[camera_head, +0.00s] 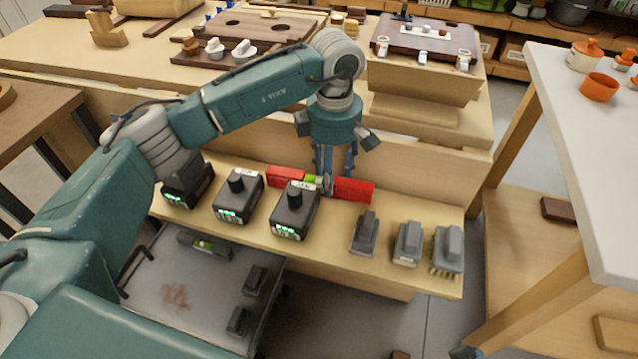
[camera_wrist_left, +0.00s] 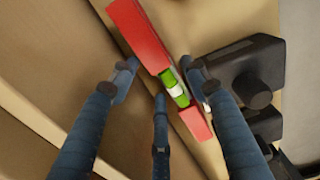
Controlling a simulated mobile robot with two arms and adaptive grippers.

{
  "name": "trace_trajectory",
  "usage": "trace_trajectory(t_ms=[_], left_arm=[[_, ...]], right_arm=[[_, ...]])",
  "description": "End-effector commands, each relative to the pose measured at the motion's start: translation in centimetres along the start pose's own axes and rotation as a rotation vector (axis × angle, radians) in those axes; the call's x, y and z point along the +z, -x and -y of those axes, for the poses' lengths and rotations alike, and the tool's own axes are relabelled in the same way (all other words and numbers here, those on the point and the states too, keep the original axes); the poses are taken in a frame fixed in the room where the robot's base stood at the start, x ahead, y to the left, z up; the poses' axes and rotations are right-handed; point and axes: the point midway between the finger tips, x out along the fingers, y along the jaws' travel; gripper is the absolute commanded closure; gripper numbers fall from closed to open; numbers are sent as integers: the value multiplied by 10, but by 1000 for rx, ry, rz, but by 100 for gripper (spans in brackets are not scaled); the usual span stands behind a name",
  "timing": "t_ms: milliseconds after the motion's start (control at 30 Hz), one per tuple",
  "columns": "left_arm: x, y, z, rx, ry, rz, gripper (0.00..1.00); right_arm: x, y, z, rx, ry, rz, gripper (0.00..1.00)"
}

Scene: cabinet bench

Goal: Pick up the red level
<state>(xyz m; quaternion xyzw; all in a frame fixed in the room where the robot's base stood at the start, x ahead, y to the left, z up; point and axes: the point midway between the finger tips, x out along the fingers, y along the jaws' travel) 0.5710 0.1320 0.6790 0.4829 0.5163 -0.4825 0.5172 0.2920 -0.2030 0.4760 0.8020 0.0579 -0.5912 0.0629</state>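The red level (camera_head: 355,190) lies on the wooden bench shelf behind the black battery packs. It has red ends and a green vial in the middle. In the left wrist view the level (camera_wrist_left: 142,38) runs diagonally between my fingers. My left gripper (camera_head: 323,184) points down at the level's middle and hides part of it. In the left wrist view the left gripper (camera_wrist_left: 161,84) has its fingers spread, one side apart from the level and the other close by the vial. I cannot tell whether they touch. A grey-teal part at the head view's bottom edge may be my right gripper (camera_head: 465,352).
Several black battery packs (camera_head: 292,212) stand just in front of the level. Grey brushes (camera_head: 407,243) stand to the right on the shelf. The wooden riser (camera_head: 420,155) rises close behind the level. A metal cart (camera_head: 180,290) stands below; a white table (camera_head: 580,130) is at right.

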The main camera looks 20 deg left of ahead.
Motion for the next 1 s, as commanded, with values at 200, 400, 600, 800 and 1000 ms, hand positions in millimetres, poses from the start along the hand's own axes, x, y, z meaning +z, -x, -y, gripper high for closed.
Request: trace_trajectory(t_ms=[200, 400, 600, 800, 1000], left_arm=[[0, 1, 0, 1, 0, 0, 98], [0, 1, 0, 1, 0, 0, 98], [0, 11, 0, 1, 0, 0, 98], [0, 40, -1, 4, -1, 0, 98], [0, 86, -1, 5, 0, 1, 98]], right_arm=[[0, 0, 0, 0, 0, -1, 31], [0, 0, 0, 0, 0, -1, 31], [-1, -1, 0, 0, 0, -3, 31], [2, -19, 1, -3, 1, 13, 31], [6, -39, 2, -5, 3, 24, 31]])
